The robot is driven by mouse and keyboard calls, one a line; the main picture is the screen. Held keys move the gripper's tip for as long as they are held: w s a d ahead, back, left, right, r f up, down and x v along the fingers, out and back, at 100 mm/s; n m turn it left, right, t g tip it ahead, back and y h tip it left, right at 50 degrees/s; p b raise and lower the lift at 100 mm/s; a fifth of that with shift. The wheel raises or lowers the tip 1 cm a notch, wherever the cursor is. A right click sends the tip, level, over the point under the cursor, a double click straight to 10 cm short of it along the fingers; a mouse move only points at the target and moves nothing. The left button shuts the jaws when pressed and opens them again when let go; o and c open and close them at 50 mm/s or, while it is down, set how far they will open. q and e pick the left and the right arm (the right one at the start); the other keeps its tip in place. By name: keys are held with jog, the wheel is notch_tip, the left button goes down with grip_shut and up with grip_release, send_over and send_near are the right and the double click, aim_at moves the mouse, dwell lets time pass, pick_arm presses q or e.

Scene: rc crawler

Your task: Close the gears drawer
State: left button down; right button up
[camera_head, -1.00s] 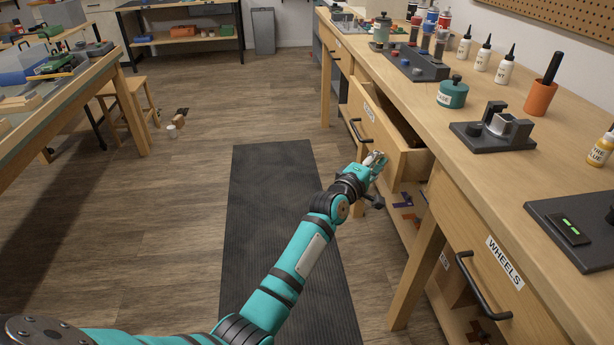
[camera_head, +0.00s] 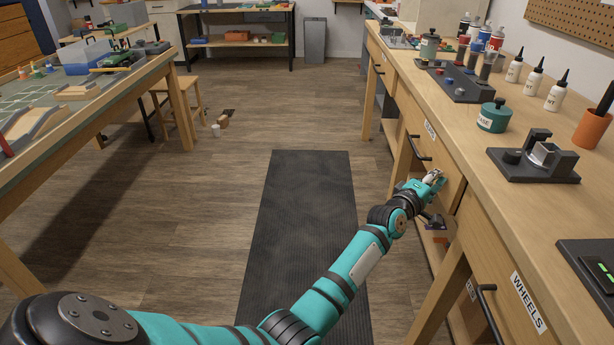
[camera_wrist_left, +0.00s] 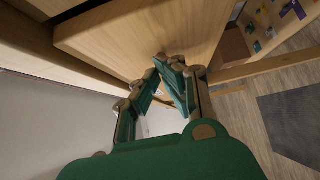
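The gears drawer (camera_head: 450,178) is a light wood drawer in the right workbench, with a dark handle (camera_head: 418,150) and a small white label (camera_head: 430,131). Its inside no longer shows in the head view; I cannot tell whether its front is fully flush. My left gripper (camera_head: 436,177) is at the drawer front, to the right of the handle. In the left wrist view the fingers (camera_wrist_left: 168,62) come together at their tips, with nothing seen between them, right against a wooden panel (camera_wrist_left: 130,35). My right gripper is not in view.
The wheels drawer (camera_head: 510,310) is nearer on the same bench, with its handle jutting out. The bench top (camera_head: 450,125) holds bottles, a teal jar (camera_head: 493,117) and dark fixtures. A dark mat (camera_head: 300,220) lies on the open floor; another table stands left.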

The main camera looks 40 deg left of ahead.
pick_arm(q)
jog(key=shift+d+r, duration=0.2)
jog(key=shift+r, duration=0.05)
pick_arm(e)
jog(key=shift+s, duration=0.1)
